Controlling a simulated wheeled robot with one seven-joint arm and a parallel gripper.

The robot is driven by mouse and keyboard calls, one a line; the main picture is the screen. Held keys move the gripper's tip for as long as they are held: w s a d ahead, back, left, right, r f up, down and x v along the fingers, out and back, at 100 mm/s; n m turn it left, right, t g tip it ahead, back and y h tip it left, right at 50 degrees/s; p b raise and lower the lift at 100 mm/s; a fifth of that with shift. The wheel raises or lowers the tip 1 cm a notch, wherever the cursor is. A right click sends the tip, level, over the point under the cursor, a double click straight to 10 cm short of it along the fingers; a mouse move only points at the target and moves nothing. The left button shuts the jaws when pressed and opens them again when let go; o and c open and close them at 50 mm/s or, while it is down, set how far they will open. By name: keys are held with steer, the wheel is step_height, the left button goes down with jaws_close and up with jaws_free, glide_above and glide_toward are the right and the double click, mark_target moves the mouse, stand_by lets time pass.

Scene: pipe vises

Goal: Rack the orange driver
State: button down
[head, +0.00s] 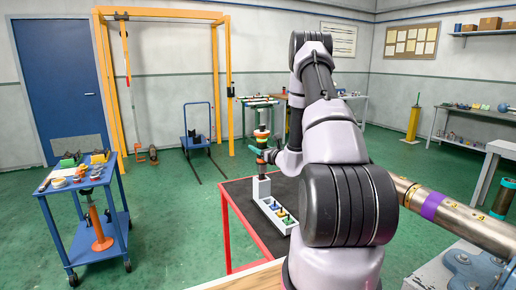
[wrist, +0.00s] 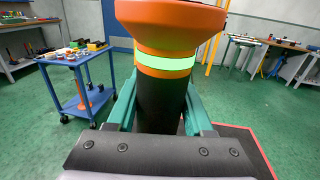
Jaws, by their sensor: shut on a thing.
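The orange driver (wrist: 168,45) fills the middle of the wrist view, with an orange flared top, a pale green band and a dark body. My gripper (wrist: 160,115) has its green fingers shut on the dark body, one on each side. In the head view the driver (head: 262,135) stands roughly upright in my gripper (head: 261,151), above the raised left end of a pale rack. The rack (head: 264,189) stands on the black-topped table and has several coloured pieces in its low row. The driver's lower end is small and partly hidden, so I cannot tell its exact gap to the rack.
The red-edged table (head: 243,212) has bare black top around the rack. A blue cart (head: 115,195) with small parts stands at left. A banded metal pipe (head: 455,220) lies at right. An orange frame (head: 226,80) and a blue trolley (head: 193,138) stand behind.

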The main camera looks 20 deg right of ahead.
steer(key=shift+f, duration=3.55)
stand_by(2.8)
steer(key=shift+c, duration=1.1)
jaws_free()
steer(key=shift+s+f, duration=0.1)
steer(key=s+d, duration=0.2)
steer(key=s, duration=0.8)
steer(key=shift+s, duration=0.25)
